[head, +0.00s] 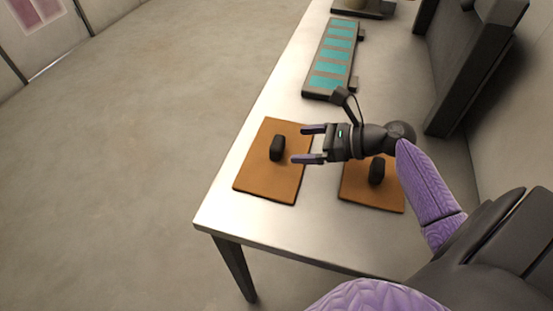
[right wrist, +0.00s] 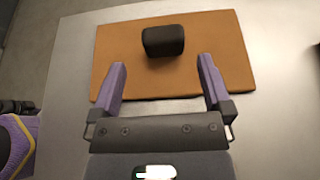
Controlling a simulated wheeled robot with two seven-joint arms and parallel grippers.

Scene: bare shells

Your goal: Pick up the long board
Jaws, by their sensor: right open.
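A long dark board with a row of teal panels (head: 316,94) lies on the white table, beyond my right gripper; it does not show in the right wrist view. My right gripper (head: 299,145) is open and empty, over the right edge of a flat brown board (head: 262,181). Its fingers point left towards a small black block (head: 277,148) on that brown board. In the right wrist view the block (right wrist: 163,41) lies just ahead of the open fingertips, apart from them. My left gripper is not in view.
A second brown board (head: 362,196) with a black block (head: 377,171) on it lies right of the first, partly hidden by my right arm. A dark upright panel (head: 468,75) stands at the table's right side. The table's (head: 215,214) left edge borders open floor.

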